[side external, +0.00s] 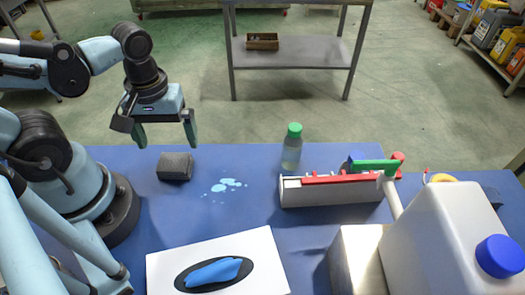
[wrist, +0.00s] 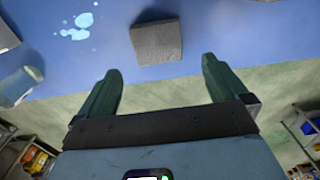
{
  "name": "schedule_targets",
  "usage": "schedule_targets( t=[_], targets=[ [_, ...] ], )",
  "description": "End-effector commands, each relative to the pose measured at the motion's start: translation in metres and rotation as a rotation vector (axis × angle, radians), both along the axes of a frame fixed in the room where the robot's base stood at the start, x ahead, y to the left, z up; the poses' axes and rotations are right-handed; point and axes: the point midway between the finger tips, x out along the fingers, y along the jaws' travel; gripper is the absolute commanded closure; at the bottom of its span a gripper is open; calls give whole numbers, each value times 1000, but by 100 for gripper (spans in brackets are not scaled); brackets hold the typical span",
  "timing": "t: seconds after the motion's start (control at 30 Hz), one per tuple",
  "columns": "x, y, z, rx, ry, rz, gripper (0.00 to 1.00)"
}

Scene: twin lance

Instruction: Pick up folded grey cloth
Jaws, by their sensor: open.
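The folded grey cloth (side external: 175,167) is a small dark grey block lying on the blue table, near its far edge at the left, in the side external view. In the wrist view the cloth (wrist: 157,41) lies ahead of the fingertips and roughly centred between them. My gripper (side external: 165,143) is open, with its two green fingers pointing down near the table's far edge. In the wrist view my gripper (wrist: 161,72) has its fingers wide apart with nothing between them. It appears apart from the cloth.
Light blue spots (side external: 226,186) lie right of the cloth. A green-capped bottle (side external: 291,153) and a grey toolbox (side external: 333,193) stand further right. A white board (side external: 163,268) with a blue object (side external: 214,272) is at the front. A large white jug (side external: 430,235) stands at the right.

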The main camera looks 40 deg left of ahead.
Motion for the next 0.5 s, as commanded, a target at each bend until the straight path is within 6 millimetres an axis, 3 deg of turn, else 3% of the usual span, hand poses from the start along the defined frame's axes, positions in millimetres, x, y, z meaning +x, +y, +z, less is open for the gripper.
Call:
schedule_targets(
  t=[0.5],
  targets=[
    [-2,-5,-32,0,0,0,0]
  ],
)
